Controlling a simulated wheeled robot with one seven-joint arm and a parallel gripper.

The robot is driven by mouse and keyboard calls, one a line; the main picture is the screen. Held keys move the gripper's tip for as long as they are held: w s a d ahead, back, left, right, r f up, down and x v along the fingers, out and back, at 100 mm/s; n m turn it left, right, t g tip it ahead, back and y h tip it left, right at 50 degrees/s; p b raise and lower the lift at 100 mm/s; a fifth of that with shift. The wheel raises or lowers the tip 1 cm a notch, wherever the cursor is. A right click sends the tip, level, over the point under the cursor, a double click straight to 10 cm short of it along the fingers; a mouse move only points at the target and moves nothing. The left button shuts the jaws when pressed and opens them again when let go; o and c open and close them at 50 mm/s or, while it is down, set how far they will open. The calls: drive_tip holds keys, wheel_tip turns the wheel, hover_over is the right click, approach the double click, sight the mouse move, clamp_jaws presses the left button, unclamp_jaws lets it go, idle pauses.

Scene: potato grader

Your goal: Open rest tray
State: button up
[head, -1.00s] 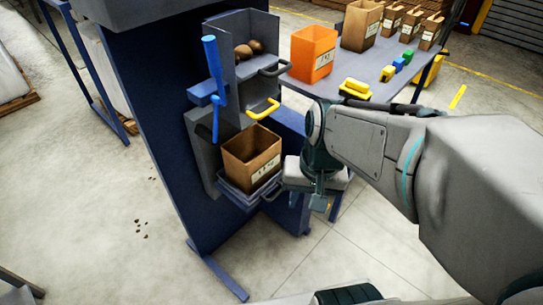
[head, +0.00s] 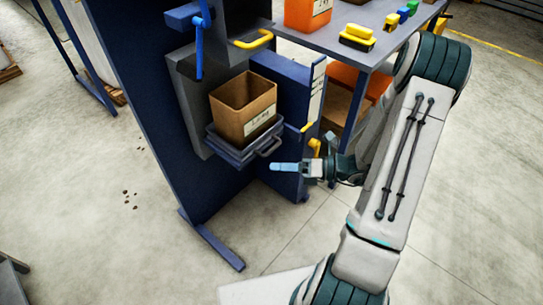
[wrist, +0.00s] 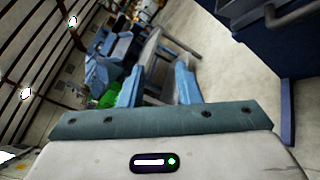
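No label in view reads as the rest tray, so I cannot tell for sure which part it is. A dark blue-grey tray (head: 228,153) with a grey bar handle (head: 270,147) sticks out from the blue machine, and a cardboard box (head: 243,108) stands on it. A yellow handle (head: 253,40) is on the part above. My gripper (head: 284,167) is just below and right of the grey handle, apart from it and empty. In the wrist view its two blue fingers (wrist: 159,85) stand apart. A dark bar handle (wrist: 290,16) shows at that view's top right.
A grey table (head: 345,40) at the upper right holds an orange bin (head: 305,12) and yellow blocks (head: 357,37). A blue panel (head: 285,90) with yellow fittings stands right of the box. A blue lever (head: 202,40) is at upper left.

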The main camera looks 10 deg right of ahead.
sight(272, 148)
drive_tip(key=w+d+f+m+t+h+b, duration=0.2)
drive_tip(key=d+f+m+t, duration=0.25)
drive_tip(key=f+m, duration=0.2)
drive_tip(key=w+d+f+m+t+h+b, duration=0.2)
drive_tip(key=d+f+m+t+h, duration=0.15)
drive_tip(key=f+m+t, duration=0.35)
drive_tip(key=shift+m+g+y, duration=0.35)
drive_tip(key=shift+m, duration=0.4)
drive_tip(key=x, duration=0.4)
drive_tip(key=r+x, duration=0.1)
drive_tip(key=x, duration=0.4)
drive_tip(key=b+x, duration=0.1)
drive_tip(key=x, duration=0.3)
drive_tip(key=shift+w+d+r, duration=0.2)
drive_tip(key=shift+w, duration=0.15)
drive_tip(key=shift+c, duration=0.2)
clamp_jaws()
